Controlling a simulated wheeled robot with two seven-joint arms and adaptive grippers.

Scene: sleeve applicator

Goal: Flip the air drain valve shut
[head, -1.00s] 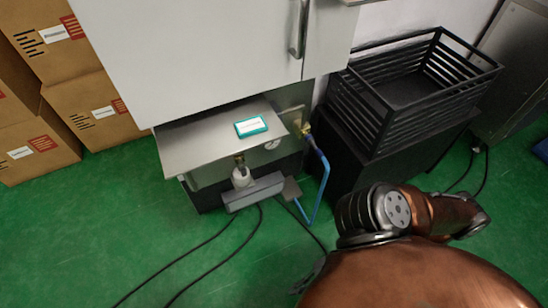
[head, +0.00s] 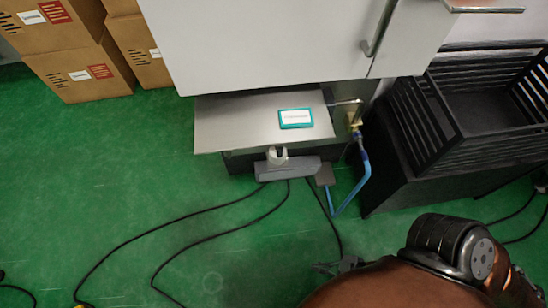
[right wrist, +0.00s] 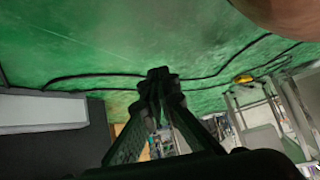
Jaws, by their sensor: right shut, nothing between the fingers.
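A small brass fitting (head: 355,122) sits at the right side of the machine's lower opening, with a blue hose (head: 352,195) bending down from it. It looks like the air drain valve, but its handle is too small to read. My right gripper (head: 345,265) is low in the head view, over the green floor, below the hose and apart from it. In the right wrist view its dark fingers (right wrist: 160,75) meet, shut and empty, with floor and cables beyond. The valve does not show clearly in the right wrist view. My left gripper is in neither view.
A metal shelf (head: 245,122) with a teal-edged card (head: 296,118) juts out below the white cabinet (head: 265,40). A grey foot pedal (head: 287,170) lies beneath. A black crate (head: 440,115) stands right. Black cables (head: 190,213) cross the otherwise open floor.

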